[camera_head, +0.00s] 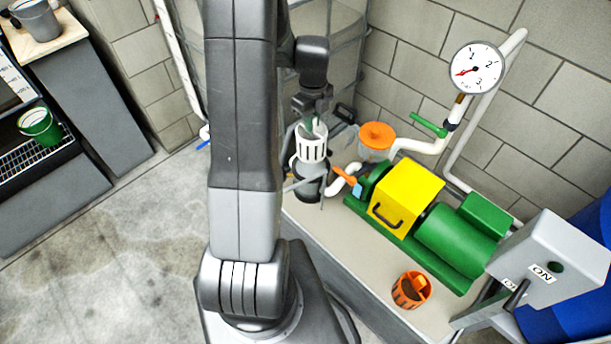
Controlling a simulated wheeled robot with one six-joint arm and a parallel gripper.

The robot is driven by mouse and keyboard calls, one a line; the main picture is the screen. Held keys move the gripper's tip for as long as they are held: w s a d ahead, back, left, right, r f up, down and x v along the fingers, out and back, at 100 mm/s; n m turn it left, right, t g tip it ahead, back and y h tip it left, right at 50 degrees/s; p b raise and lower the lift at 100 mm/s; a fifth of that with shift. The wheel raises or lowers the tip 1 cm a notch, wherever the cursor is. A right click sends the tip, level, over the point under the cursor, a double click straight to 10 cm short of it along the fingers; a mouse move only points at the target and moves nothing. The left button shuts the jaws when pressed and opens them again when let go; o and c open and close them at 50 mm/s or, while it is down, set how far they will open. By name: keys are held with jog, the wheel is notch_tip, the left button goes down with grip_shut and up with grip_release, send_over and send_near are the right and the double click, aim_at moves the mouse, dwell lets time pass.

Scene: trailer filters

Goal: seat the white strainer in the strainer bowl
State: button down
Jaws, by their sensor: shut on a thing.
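The white strainer (312,149), a slotted basket, is upright in my gripper (312,118). My gripper points down at the strainer's top and is shut on it; a small green part shows between the fingers and the rim. A dark grey bowl (309,188), which looks like the strainer bowl, stands right below the strainer at the left end of the bench. The strainer's lower end overlaps the bowl's top in the picture. I cannot tell whether it hangs above the opening or is partly inside.
A clear container with an orange lid (376,136) stands right of the bowl. A green pump with a yellow guard (407,190) fills the bench middle. An orange strainer (411,289) stands on the bench front. A green bucket (40,126) is at far left. A gauge (475,68) hangs on pipework.

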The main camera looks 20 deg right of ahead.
aim_at(311, 149)
notch_tip(311, 149, down, 11)
jog(key=b, duration=0.6)
jog(key=shift+f, duration=0.1)
jog(key=shift+f+b, duration=0.65)
jog(key=shift+b, duration=0.1)
jog(key=c, duration=1.4)
grip_release()
jog(key=shift+r, duration=0.15)
notch_tip(311, 149, up, 13)
jog(key=shift+r+p, duration=0.1)
jog(key=shift+p, duration=0.5)
